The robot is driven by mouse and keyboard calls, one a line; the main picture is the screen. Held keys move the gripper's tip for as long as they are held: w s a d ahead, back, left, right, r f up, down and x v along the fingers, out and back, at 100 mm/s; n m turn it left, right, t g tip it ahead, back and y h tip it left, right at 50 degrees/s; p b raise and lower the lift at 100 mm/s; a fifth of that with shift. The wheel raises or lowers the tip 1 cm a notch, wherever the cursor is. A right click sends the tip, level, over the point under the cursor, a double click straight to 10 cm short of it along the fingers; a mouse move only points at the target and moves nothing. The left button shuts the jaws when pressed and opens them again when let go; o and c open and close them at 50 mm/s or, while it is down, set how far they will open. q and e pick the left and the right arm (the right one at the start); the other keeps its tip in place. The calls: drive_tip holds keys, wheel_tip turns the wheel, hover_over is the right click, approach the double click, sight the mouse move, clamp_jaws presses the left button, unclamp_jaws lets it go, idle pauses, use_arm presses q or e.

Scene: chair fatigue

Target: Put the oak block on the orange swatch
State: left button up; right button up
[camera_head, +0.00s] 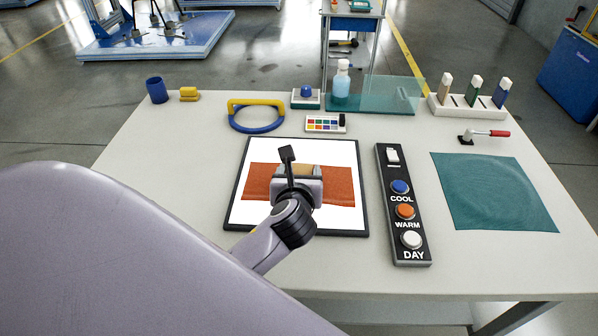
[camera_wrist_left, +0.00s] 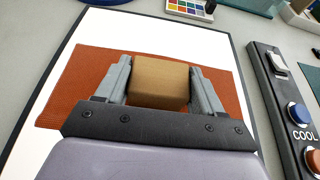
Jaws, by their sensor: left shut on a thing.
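The oak block (camera_wrist_left: 160,82) is a light brown wooden block. It sits between the two fingers of my left gripper (camera_wrist_left: 162,88), which is shut on it. In the head view, the left gripper (camera_head: 297,183) is over the orange swatch (camera_head: 338,186), and only the top of the oak block (camera_head: 303,170) shows past the wrist. The orange swatch also spreads out on both sides of the block in the left wrist view (camera_wrist_left: 85,85). It lies on a white panel with a black frame (camera_head: 342,152). I cannot tell whether the block touches the swatch. My right gripper is not in view.
A black control strip (camera_head: 402,235) with COOL, WARM and DAY buttons lies right of the panel. A teal cloth (camera_head: 493,192) is further right. Behind stand a blue ring with a yellow handle (camera_head: 256,117), a colour card (camera_head: 323,124) and a bottle (camera_head: 341,84).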

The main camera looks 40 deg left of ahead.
use_arm(q)
drive_tip(key=o, duration=1.1)
drive_tip(key=shift+f, duration=0.1)
drive_tip(key=shift+o, duration=0.2)
drive_tip(key=shift+s+d, duration=0.1)
drive_tip(key=shift+s, duration=0.05)
drive_tip(key=v, duration=0.6)
drive_tip(key=shift+s+d+r, duration=0.15)
drive_tip(key=shift+s+r, duration=0.05)
drive_tip(key=shift+s, duration=0.05)
drive_tip(key=shift+s+d, duration=0.1)
